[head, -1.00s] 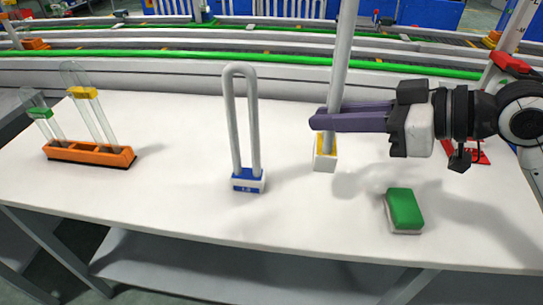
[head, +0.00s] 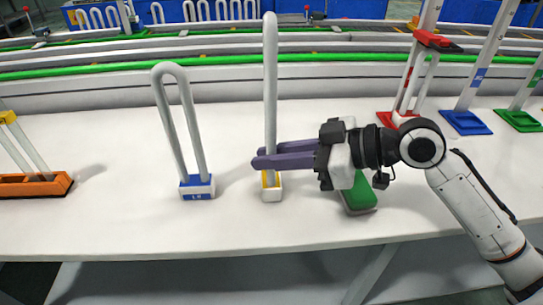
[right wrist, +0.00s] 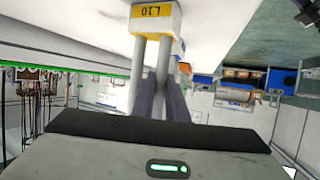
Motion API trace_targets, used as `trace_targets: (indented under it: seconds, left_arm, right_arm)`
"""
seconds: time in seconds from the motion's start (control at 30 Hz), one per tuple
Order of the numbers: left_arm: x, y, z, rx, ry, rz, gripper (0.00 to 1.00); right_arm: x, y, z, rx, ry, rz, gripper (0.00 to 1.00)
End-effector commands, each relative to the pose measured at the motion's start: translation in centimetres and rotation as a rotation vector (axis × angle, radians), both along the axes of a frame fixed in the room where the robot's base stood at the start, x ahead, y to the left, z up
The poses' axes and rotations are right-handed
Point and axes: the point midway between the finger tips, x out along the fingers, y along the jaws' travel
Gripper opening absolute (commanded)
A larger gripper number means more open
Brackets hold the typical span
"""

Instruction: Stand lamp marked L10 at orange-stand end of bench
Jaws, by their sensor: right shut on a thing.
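My right gripper (head: 258,162) is shut on the tubes just above the base. The lamp looks upright; I cannot tell whether its base touches the bench (head: 110,225). The orange stand (head: 35,186) is at the bench's left end, cut by the picture edge. My left gripper is not in view.
A U-shaped lamp with a blue base (head: 197,187) stands between the L10 lamp and the orange stand. A green-topped block (head: 360,195) lies partly behind my right gripper. Red, blue (head: 466,122) and green (head: 519,120) stands are at the back right. The front left bench is clear.

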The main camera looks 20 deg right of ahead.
Motion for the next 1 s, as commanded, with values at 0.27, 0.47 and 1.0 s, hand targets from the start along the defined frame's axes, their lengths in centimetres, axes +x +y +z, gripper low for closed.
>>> trace_targets:
  seconds: [0.27, 0.47, 1.0]
  left_arm:
    - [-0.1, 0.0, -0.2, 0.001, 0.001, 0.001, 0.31]
    - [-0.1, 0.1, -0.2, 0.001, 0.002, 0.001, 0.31]
    - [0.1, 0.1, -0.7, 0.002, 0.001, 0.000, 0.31]
  right_arm:
    - [0.0, 0.0, -0.3, -0.001, 0.001, 0.001, 0.32]
    - [0.0, 0.0, -0.3, -0.001, 0.001, 0.000, 0.32]
    - [-3.9, -5.0, 2.4, -0.002, 0.004, -0.002, 0.32]
